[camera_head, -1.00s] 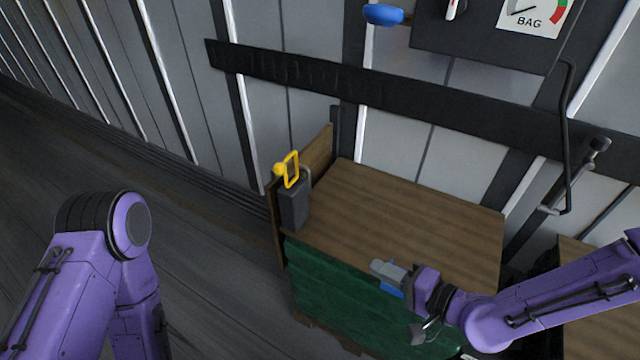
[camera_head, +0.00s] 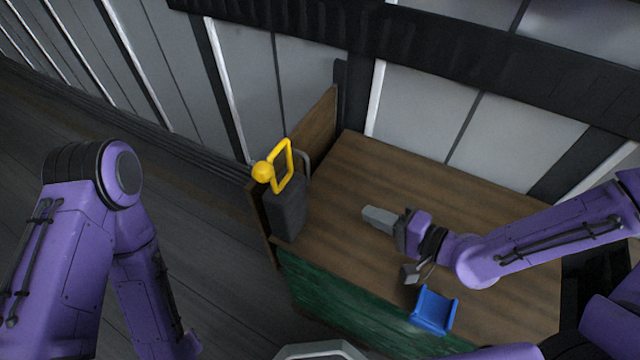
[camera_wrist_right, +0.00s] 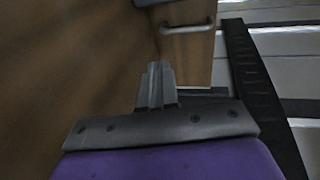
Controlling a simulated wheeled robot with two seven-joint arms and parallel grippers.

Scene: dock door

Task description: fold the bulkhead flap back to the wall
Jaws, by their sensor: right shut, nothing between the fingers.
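The bulkhead flap (camera_head: 318,125) looks to be the upright brown wooden board at the left end of the wooden top, running out from the wall. A grey bar handle (camera_head: 304,165) sits on its right face; the handle also shows at the top of the right wrist view (camera_wrist_right: 187,28). A dark box (camera_head: 286,215) with a yellow loop latch (camera_head: 283,165) and yellow knob stands at its near end. My right gripper (camera_head: 366,214) is shut and empty above the wooden top, right of the dark box and apart from the handle. My left gripper is out of view.
The wooden top (camera_head: 400,170) is clear between the gripper and wall. A blue bracket (camera_head: 435,310) sits at its front edge, above a green front (camera_head: 350,310). A dark rail (camera_head: 440,55) crosses the ribbed wall. Open floor (camera_head: 150,210) lies left of the flap.

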